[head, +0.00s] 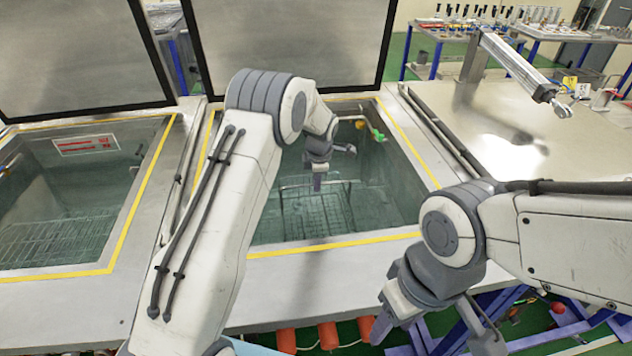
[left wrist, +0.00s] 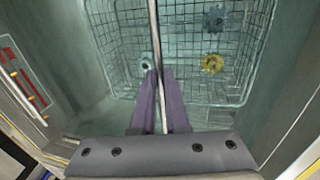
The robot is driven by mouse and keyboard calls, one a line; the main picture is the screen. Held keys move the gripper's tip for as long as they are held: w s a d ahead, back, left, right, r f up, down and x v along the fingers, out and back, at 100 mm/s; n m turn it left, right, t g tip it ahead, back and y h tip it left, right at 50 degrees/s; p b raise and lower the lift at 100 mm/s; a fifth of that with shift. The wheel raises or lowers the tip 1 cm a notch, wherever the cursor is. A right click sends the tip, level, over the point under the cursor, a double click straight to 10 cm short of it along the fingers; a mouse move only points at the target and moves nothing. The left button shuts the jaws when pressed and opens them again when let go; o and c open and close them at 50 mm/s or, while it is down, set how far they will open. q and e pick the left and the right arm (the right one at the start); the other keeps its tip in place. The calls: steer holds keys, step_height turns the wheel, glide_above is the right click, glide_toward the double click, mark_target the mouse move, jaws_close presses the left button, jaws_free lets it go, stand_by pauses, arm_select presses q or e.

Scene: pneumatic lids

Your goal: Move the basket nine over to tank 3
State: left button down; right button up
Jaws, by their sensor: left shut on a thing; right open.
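A wire-mesh basket (head: 312,214) is down in the middle open tank (head: 408,237), in greenish liquid. My left gripper (head: 317,188) reaches into this tank and is shut on the basket's thin handle bar. In the left wrist view the bar runs between the purple fingers (left wrist: 158,76), with the mesh basket (left wrist: 115,42) beyond them. Inside the basket are a yellow gear-like part (left wrist: 212,64), a grey one (left wrist: 214,18) and a small pale ring (left wrist: 146,63). My right gripper (head: 382,325) is open and empty in front of the tank edge. No tank or basket number is readable.
A second open tank (head: 70,200) with a mesh at its bottom lies left. Raised lids (head: 290,45) stand behind both tanks. A closed steel lid (head: 500,130) with a pneumatic cylinder (head: 515,65) lies right. A table of small parts (head: 490,25) stands behind.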

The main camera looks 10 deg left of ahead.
arm_select(q)
steer(key=shift+s+f+b, duration=0.15)
steer(key=shift+f+b, duration=0.4)
steer(key=shift+f, duration=0.25)
stand_by(0.4)
steer(key=c, duration=0.8)
jaws_free()
steer(key=shift+c, duration=0.2)
steer(key=shift+r, duration=0.1)
steer(key=w+p+v, duration=0.1)
steer(key=p+v, duration=0.2)
steer(key=v, duration=0.8)
steer(key=w+a+p+v, duration=0.1)
steer(key=p+v, duration=0.3)
steer(key=v, duration=0.7)
steer(key=shift+w+r, duration=0.3)
steer(key=shift+r, duration=0.1)
steer(key=shift+d, duration=0.1)
